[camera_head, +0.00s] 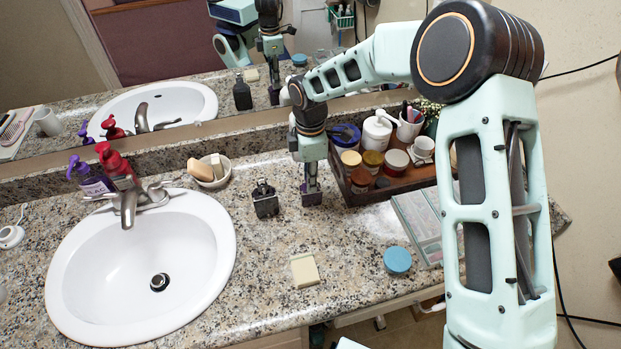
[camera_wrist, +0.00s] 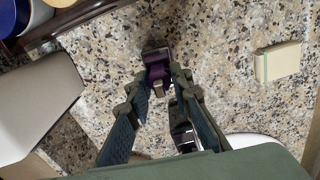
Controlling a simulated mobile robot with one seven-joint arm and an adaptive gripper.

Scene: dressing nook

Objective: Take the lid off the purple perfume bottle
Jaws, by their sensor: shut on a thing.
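The small purple perfume bottle (camera_head: 312,198) is on the granite counter, right of the sink and in front of the wooden tray. My gripper (camera_head: 311,178) comes down on it from above and is shut on its upper part.
A dark square bottle (camera_head: 265,201) stands close left; it is partly hidden behind a finger in the wrist view (camera_wrist: 182,118). The wooden tray (camera_head: 378,192) of jars is close behind right. A cream block (camera_head: 304,270) and a blue round tin (camera_head: 397,260) lie in front.

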